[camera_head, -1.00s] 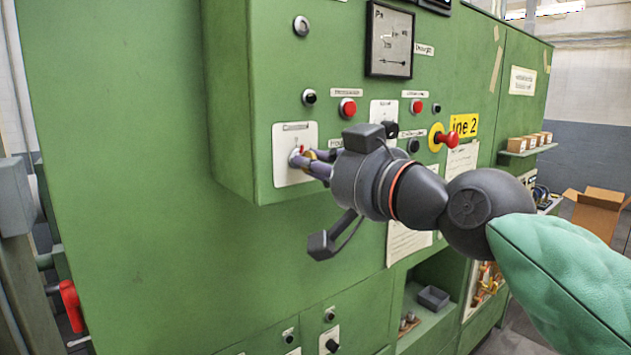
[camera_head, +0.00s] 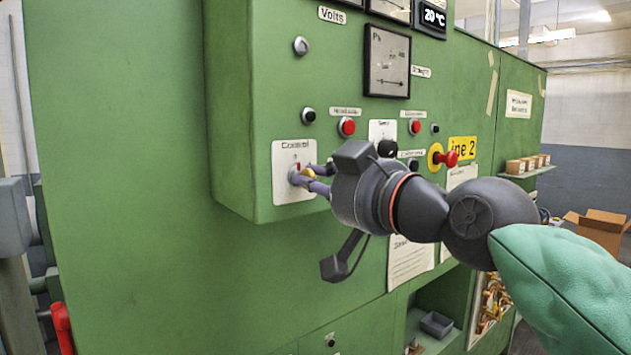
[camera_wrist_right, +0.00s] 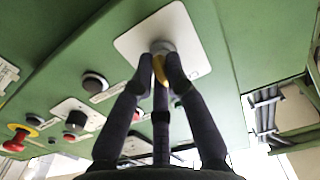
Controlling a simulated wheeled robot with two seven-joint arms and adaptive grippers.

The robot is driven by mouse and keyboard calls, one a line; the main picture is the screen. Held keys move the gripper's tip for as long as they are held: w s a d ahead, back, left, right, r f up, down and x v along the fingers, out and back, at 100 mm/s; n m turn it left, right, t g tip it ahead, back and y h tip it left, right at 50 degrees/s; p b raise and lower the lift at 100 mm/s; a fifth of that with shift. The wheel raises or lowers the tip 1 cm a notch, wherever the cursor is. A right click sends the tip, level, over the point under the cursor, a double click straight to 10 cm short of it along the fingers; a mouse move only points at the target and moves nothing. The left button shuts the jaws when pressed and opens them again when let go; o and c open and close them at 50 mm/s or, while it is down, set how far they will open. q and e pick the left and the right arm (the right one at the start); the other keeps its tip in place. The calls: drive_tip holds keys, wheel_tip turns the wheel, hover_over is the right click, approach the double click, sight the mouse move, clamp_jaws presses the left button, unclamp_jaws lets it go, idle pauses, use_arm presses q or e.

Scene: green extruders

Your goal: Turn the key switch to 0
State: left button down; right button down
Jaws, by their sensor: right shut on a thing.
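The key switch (camera_head: 295,176) sits on a white plate (camera_head: 282,195) labelled "Control" on the green cabinet, at the lower left of the control box. My right gripper (camera_head: 304,172) reaches it from the right, with its fingers shut on the key at the plate. In the right wrist view the round switch collar (camera_wrist_right: 162,47) shows on the white plate, and the fingertips (camera_wrist_right: 160,75) close around a yellow part of the key. The fingers hide most of the key, so its exact angle cannot be read. My left gripper is not in view.
A red button (camera_head: 347,127), a black selector (camera_head: 387,148) and a red mushroom button on a yellow ring (camera_head: 447,158) are close to my right arm. A gauge (camera_head: 387,61) is above. The green panel left of the box is clear.

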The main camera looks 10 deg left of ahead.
drive_tip(key=c, duration=1.2)
unclamp_jaws()
drive_tip(key=shift+c, duration=0.2)
drive_tip(key=shift+d, duration=0.1)
drive_tip(key=v, duration=1.1)
drive_tip(key=shift+s+d, duration=0.3)
